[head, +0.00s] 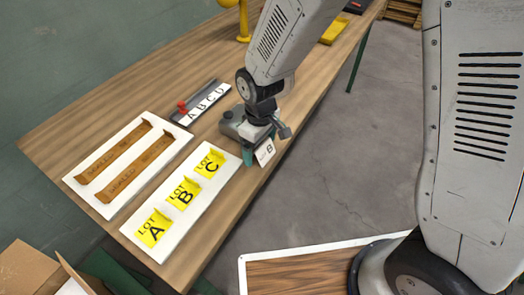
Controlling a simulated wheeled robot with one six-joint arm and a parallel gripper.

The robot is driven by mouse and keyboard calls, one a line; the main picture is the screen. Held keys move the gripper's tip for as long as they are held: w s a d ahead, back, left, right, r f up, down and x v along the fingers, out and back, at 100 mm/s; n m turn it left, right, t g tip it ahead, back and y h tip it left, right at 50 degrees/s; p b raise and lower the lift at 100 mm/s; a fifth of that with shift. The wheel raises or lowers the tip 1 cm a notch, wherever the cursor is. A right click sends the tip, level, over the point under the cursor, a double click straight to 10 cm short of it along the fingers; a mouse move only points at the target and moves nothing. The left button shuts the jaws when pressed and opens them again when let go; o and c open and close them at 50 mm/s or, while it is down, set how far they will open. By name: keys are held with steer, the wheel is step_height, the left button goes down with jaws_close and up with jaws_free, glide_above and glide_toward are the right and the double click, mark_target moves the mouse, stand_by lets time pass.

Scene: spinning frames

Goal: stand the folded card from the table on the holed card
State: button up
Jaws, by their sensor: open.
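A small white folded card marked B (265,151) is at the right edge of the table (150,104), right at my gripper (258,150). My gripper points down and is open, with its greenish fingers close around or beside the card. I cannot tell whether the fingers touch it or whether it rests on the table. No holes can be made out on any card, so I cannot tell which is the holed card. A grey strip lettered A B C D (213,97) with a red knob lies behind my gripper.
A white board (160,245) carries yellow cards LOT A (153,229), LOT B (184,193) and LOT C (210,163). Another white board (92,163) bears two brown strips. A yellow post (243,22) stands farther back. A cardboard box (30,272) is at lower left.

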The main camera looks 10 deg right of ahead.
steer(key=shift+f, duration=0.1)
steer(key=shift+c, duration=0.3)
steer(key=c, duration=1.1)
steer(key=shift+o, duration=0.2)
